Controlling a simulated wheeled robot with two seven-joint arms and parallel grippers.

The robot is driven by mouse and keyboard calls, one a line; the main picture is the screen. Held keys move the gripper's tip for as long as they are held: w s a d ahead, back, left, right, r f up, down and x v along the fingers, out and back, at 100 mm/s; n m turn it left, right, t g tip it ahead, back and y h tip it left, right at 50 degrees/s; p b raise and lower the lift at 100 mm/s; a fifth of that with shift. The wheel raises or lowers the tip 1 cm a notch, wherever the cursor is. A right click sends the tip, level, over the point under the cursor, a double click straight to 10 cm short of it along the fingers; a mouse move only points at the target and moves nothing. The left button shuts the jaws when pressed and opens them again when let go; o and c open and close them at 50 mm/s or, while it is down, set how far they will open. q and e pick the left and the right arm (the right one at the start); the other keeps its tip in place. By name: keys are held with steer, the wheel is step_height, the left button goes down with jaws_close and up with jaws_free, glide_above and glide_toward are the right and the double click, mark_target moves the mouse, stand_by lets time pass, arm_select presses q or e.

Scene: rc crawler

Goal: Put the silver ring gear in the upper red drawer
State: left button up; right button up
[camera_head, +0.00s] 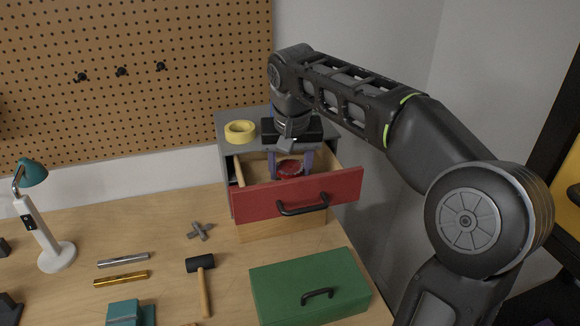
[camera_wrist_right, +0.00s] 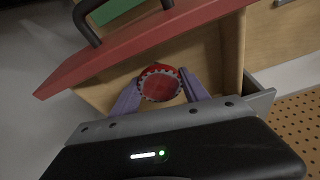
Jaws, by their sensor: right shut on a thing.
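The upper red drawer (camera_head: 335,190) is pulled open from the grey cabinet; its front also shows in the right wrist view (camera_wrist_right: 110,63). My right gripper (camera_head: 290,168) reaches down into the drawer opening, its purple fingers on either side of a round toothed piece. In the wrist view that piece, the ring gear (camera_wrist_right: 147,73), has a thin greyish toothed rim with red showing inside and beyond it. The fingers are shut on it. Whether it touches the drawer floor I cannot tell. My left gripper is out of view.
A yellow ring (camera_head: 240,127) sits on the cabinet top (camera_head: 228,119). On the bench are a hammer (camera_head: 203,280), a green box (camera_head: 300,277), silver (camera_head: 123,260) and gold (camera_head: 121,278) bars, a grey cross-shaped part (camera_head: 200,231) and a lamp (camera_head: 50,248). A pegboard (camera_head: 140,60) stands behind.

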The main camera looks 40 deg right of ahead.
mark_target(291, 173)
steer(key=shift+f, duration=0.2)
steer(key=o, duration=1.6)
steer(key=shift+r, duration=0.1)
steer(key=shift+s+r, duration=0.1)
steer(key=shift+r, duration=0.15)
steer(key=p+v, duration=0.3)
steer(key=v, duration=0.3)
steer(key=shift+s+a+r+p, duration=0.15)
steer(key=shift+s+r+p, duration=0.05)
steer(key=shift+r+p, duration=0.4)
steer(key=shift+f, duration=0.1)
